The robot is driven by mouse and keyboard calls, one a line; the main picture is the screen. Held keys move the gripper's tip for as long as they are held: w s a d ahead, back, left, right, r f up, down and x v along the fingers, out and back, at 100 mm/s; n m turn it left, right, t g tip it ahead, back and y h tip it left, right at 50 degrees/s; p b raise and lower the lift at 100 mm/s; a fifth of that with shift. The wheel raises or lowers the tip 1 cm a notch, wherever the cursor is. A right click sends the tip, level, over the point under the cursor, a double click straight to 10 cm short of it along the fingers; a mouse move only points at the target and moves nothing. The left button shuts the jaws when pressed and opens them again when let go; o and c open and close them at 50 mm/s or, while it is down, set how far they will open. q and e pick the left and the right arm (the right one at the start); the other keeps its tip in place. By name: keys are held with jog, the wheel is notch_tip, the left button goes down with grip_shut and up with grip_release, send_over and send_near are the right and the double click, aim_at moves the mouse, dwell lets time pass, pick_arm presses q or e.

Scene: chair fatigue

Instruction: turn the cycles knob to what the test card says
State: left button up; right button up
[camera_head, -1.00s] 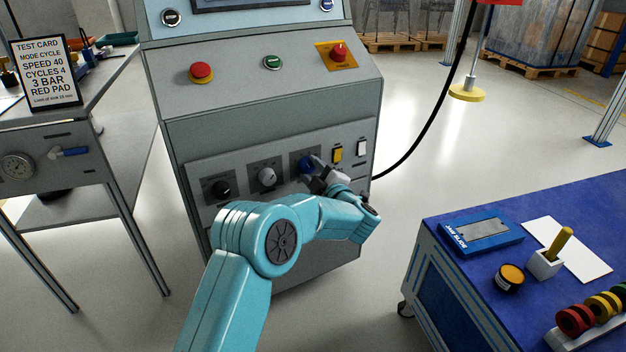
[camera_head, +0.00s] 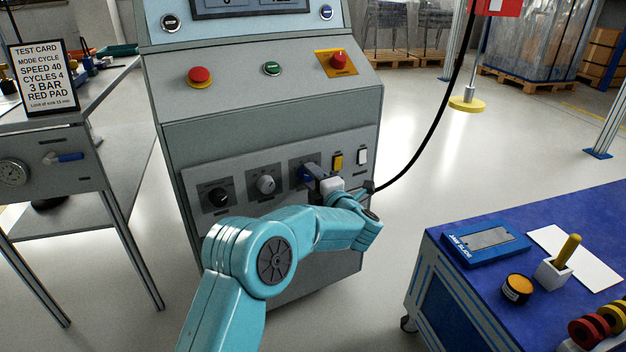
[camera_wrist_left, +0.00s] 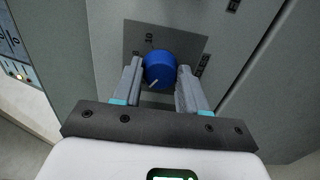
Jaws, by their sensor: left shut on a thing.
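The blue knob (camera_head: 306,174) is the rightmost of three knobs on the machine's lower panel. In the left wrist view the blue knob (camera_wrist_left: 159,67) sits between the two fingers of my left gripper (camera_wrist_left: 161,76), which is shut on it. Its white pointer mark faces lower left there. A "10" and a partly hidden label ending in "LES" show on its plate. The left gripper (camera_head: 313,175) also shows in the head view, partly covering the knob. The test card (camera_head: 43,77) stands on the left bench and reads "CYCLES 4". My right gripper is not in view.
A black knob (camera_head: 217,197) and a grey knob (camera_head: 265,185) are left of the blue one. A yellow switch (camera_head: 337,161) and a white switch (camera_head: 362,156) are to its right. A blue-topped cart (camera_head: 590,215) stands at the right, with clear floor between.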

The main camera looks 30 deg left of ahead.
pick_arm(q)
jog(key=shift+d, duration=0.1)
dwell(0.3)
jog(key=o, duration=1)
jog(key=shift+o, duration=0.2)
jog(key=p+v, duration=0.4)
jog(key=v, duration=1.2)
jog(key=shift+s+p, duration=0.2)
jog(key=shift+p, duration=0.1)
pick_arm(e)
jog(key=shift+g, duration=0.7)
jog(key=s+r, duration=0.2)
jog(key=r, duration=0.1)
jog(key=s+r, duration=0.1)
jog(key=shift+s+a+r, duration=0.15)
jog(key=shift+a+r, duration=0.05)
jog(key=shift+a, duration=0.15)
pick_arm(q)
jog(key=shift+d, duration=0.1)
